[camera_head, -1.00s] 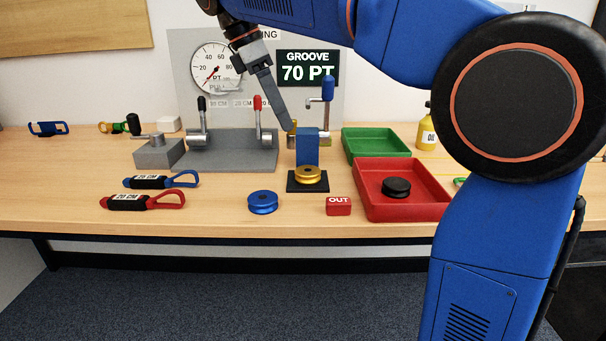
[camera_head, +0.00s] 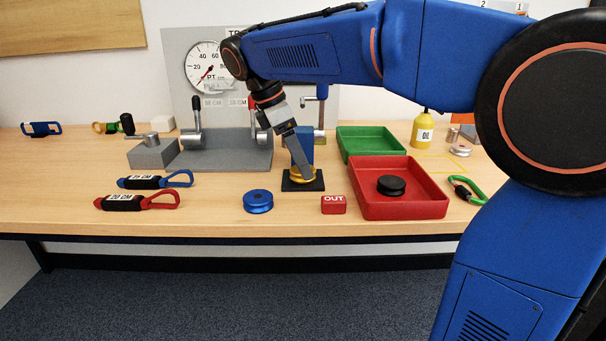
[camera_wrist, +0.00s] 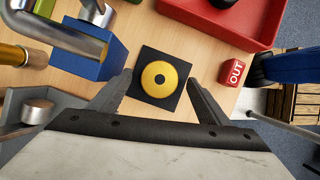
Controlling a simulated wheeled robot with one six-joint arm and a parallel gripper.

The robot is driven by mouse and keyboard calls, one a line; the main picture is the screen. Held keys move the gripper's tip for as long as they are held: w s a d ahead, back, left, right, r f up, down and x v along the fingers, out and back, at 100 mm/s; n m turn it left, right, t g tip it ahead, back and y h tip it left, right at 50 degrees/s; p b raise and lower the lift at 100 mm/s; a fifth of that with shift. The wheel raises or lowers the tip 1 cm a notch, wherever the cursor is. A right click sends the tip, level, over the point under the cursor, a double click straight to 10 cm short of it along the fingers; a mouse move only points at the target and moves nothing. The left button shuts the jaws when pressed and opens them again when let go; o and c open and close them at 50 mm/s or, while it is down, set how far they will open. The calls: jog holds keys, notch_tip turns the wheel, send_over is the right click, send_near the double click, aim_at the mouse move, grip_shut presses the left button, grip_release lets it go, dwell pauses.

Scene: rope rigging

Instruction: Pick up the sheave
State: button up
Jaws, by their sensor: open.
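A gold sheave (camera_head: 296,174) sits flat on a black square pad (camera_head: 290,186) on the bench. In the wrist view the gold sheave (camera_wrist: 148,77) lies centred between the fingertips of my gripper (camera_wrist: 159,79), with a gap on each side. My gripper (camera_head: 306,172) is open, pointing down at the sheave, and partly hides it in the head view. Whether the fingertips are level with it or just above, I cannot tell. A blue sheave (camera_head: 258,201) lies on the bench nearer the front edge. A black sheave (camera_head: 391,185) lies in the red tray (camera_head: 420,208).
A blue block (camera_head: 306,140) stands right behind the pad. A grey fixture with levers (camera_head: 230,156) is at the left. A red OUT block (camera_head: 333,205) is in front, and a green tray (camera_head: 372,143) behind the red one. Two labelled slings (camera_head: 125,202) lie front left.

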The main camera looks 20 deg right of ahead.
jog(key=shift+x, duration=0.8)
jog(key=c, duration=1.3)
jog(key=shift+r, duration=0.1)
